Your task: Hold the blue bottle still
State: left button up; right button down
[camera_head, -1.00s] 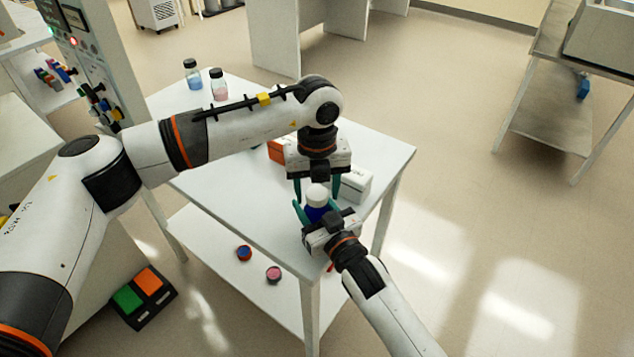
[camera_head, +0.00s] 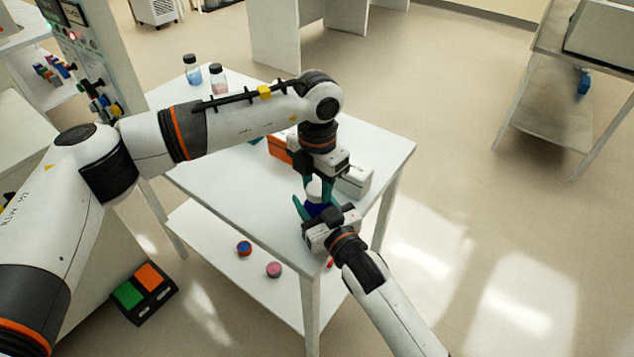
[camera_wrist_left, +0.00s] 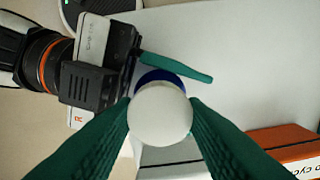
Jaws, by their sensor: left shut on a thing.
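The blue bottle (camera_head: 317,209) stands upright near the front right corner of the white table, with a white cap (camera_wrist_left: 160,113) on top. My left gripper (camera_head: 317,186) comes down from above and is shut on the cap; in the left wrist view its green fingers flank the cap. My right gripper (camera_head: 314,207) reaches in from the front at the height of the bottle's body. One of its green fingers passes beside the blue body in the left wrist view. Its other finger is mostly hidden, so its grip on the bottle cannot be told.
A white box (camera_head: 354,180) and an orange box (camera_head: 280,147) lie behind the grippers on the table (camera_head: 225,185). Two capped glass bottles, one with blue liquid (camera_head: 193,72) and one with pink (camera_head: 218,82), stand at the back left. Two small round items lie on the lower shelf.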

pick_arm(q)
jog(key=m, duration=1.1)
jog(key=shift+m, duration=0.4)
jog(key=m, duration=0.3)
jog(key=o, duration=1.1)
jog(key=shift+o, duration=0.2)
notch_tip(320, 180, up, 12)
pick_arm(e)
jog(key=c, duration=0.6)
grip_release()
jog(key=shift+o, duration=0.2)
